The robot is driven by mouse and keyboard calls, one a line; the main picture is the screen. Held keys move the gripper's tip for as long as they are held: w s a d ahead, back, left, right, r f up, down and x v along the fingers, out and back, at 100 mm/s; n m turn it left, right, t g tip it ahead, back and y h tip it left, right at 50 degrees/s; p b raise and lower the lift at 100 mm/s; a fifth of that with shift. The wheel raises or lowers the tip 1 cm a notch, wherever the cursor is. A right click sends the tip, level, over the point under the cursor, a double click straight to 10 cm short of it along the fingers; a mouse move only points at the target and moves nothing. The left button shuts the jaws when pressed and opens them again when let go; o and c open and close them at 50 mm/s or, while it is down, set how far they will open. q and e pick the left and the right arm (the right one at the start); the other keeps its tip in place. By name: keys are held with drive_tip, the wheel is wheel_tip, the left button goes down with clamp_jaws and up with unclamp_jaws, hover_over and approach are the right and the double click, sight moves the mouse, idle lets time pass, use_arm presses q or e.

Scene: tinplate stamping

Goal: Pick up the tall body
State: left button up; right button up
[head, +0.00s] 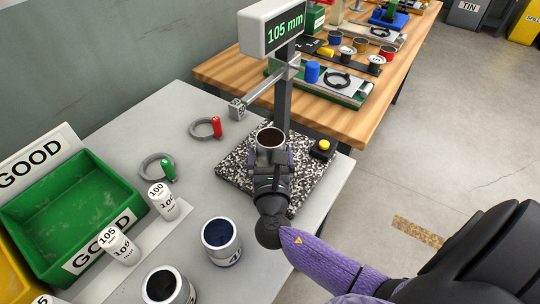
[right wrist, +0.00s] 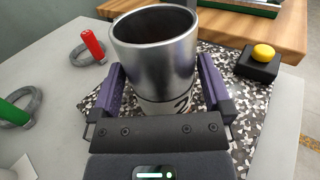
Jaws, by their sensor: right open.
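The tall body is an open-topped metal can (head: 271,137) standing upright on the speckled granite plate (head: 232,170) below the height gauge, whose display (head: 285,33) reads 105 mm. In the right wrist view the can (right wrist: 155,55) is bare silver with a dark inside and a pale band with a dark mark low down. My right gripper (head: 271,156) is open, with its purple fingers on either side of the can; the wrist view shows the can between them. Finger contact cannot be told. My left gripper is not in view.
A blue-lined can (head: 221,240) and a dark-lined can (head: 165,287) stand at the front. White cylinders marked 100 (head: 162,202) and 105 (head: 119,245) stand beside the green GOOD tray (head: 120,193). A yellow button (head: 324,146) sits right of the can. Red-handled (head: 216,127) and green-handled (head: 168,170) rings lie left.

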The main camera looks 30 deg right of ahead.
drive_tip(key=shift+x, duration=1.25)
drive_tip(key=c, duration=1.1)
